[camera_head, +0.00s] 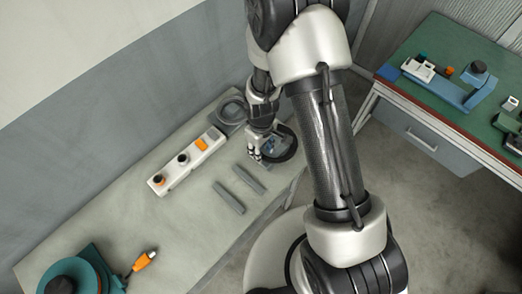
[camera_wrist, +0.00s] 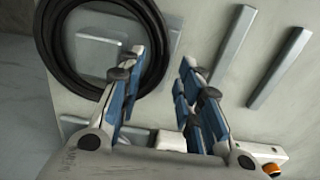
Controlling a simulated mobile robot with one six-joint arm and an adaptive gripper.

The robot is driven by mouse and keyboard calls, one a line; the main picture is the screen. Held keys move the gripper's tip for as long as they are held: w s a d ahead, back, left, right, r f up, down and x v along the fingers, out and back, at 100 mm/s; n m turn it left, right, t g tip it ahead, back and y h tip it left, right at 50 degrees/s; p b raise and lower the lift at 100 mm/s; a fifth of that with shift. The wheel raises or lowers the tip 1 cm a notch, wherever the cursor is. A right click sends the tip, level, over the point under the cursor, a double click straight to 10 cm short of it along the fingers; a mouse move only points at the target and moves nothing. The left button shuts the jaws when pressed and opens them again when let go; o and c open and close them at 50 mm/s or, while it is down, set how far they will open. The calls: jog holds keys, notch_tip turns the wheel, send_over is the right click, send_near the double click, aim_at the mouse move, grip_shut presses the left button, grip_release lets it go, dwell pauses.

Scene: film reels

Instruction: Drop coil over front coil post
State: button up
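A black ring-shaped coil (camera_head: 291,146) lies at the right edge of the grey table in the head view. It fills the upper left of the wrist view (camera_wrist: 47,45), around a flat grey square plate. My gripper (camera_head: 256,157) is at the coil's left side. In the wrist view my gripper (camera_wrist: 161,58) is open, with one finger over the ring's inside and the other outside; the rim passes between them with gaps. Which post is the front coil post is unclear.
Two grey bars (camera_head: 228,197) lie between the unit and the table edge. A grey ring-shaped part (camera_head: 232,108) is at the table's far end. A teal reel (camera_head: 70,277) and orange-ended tool (camera_head: 143,262) are at lower left. A green-topped bench (camera_head: 450,50) stands right.

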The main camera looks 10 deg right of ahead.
jog(key=s+d+r+m+t+p, duration=0.1)
jog(key=s+d+r+m, duration=0.1)
jog(key=r, duration=1.3)
jog(key=s+d+r+m+t+p, duration=0.1)
jog(key=s+r+p, duration=0.15)
jog(key=r, duration=1.15)
jog(key=s+d+r+m+t, duration=0.2)
jog(key=s+r+m, duration=0.2)
jog(key=s+r, duration=0.5)
jog(key=s, duration=0.4)
jog(key=shift+d+r+t+b, duration=0.3)
jog(key=shift+d+r+b, duration=0.05)
jog(key=shift+w, duration=0.1)
jog(key=shift+a, duration=0.15)
